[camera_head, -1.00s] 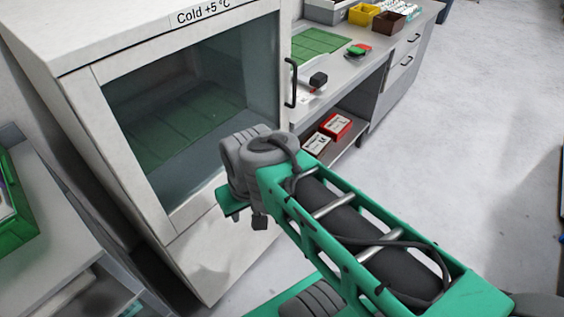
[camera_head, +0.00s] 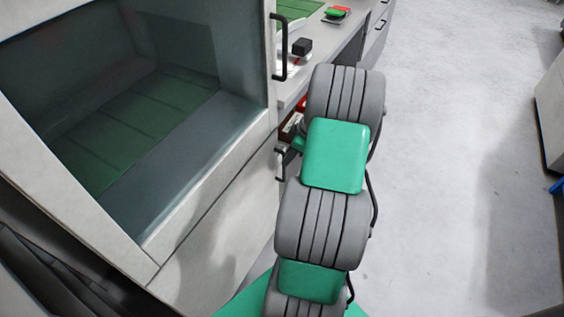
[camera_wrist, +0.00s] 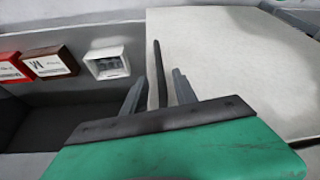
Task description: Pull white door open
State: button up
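The white door (camera_head: 206,199) is the white-framed front of a cold cabinet, with a large glass pane (camera_head: 150,100). It looks closed. Its black bar handle (camera_head: 280,47) stands upright on the door's right edge. In the wrist view a dark upright bar (camera_wrist: 157,75), seemingly the handle, shows between the two fingers of my gripper (camera_wrist: 158,92). The fingers are apart, one on each side of the bar; how far they reach around it I cannot tell. In the head view my gripper (camera_head: 282,163) is mostly hidden by my arm, low beside the door's right edge.
A counter (camera_head: 345,38) with small items and a green mat stands right of the cabinet. Red (camera_wrist: 12,66), brown (camera_wrist: 50,63) and white (camera_wrist: 107,62) boxes sit at left in the wrist view. Open floor (camera_head: 450,150) lies to the right.

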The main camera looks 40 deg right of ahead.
jog(key=x, duration=0.4)
jog(key=shift+w+a+f, duration=0.15)
jog(key=shift+f, duration=0.2)
jog(key=shift+c, duration=0.3)
grip_shut()
dwell(0.7)
